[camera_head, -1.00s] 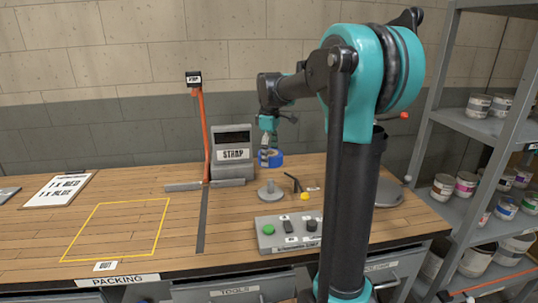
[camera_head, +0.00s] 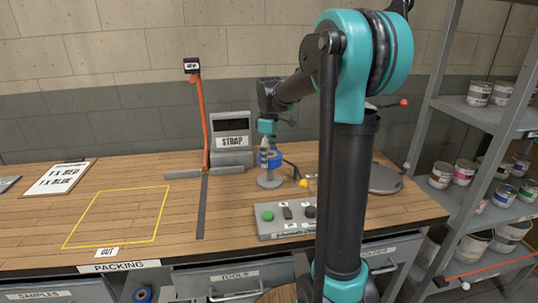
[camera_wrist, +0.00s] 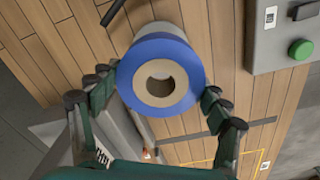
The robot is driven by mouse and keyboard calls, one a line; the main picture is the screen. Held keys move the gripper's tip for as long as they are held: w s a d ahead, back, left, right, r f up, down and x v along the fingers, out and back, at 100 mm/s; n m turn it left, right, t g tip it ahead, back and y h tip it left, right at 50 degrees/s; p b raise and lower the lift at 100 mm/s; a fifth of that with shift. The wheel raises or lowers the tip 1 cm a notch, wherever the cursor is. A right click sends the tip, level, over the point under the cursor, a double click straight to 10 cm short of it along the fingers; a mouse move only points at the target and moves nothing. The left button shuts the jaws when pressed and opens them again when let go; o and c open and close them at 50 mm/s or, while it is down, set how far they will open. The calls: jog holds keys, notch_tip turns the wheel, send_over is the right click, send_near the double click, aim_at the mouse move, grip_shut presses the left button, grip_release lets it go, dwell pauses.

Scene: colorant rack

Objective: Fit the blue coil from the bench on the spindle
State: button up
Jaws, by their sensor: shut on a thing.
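The blue coil (camera_head: 271,158) is held upright on its axis, just above the round base of the grey spindle (camera_head: 269,180). My gripper (camera_head: 268,146) is shut on it from above. In the wrist view the coil (camera_wrist: 181,53) is a blue ring with a tan core, between my two fingers (camera_wrist: 160,94). The pale round spindle base (camera_wrist: 165,8) shows behind it. Something pale fills part of the core hole; I cannot tell whether the spindle's post is inside it.
A grey button box (camera_head: 288,220) stands in front of the spindle. A yellow outlined area (camera_head: 120,216) is bare. A dark round plate (camera_head: 384,180) lies right.

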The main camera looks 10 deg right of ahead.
aim_at(269, 171)
jog(key=shift+f, duration=3.55)
jog(key=o, duration=1.3)
jog(key=shift+r, duration=0.1)
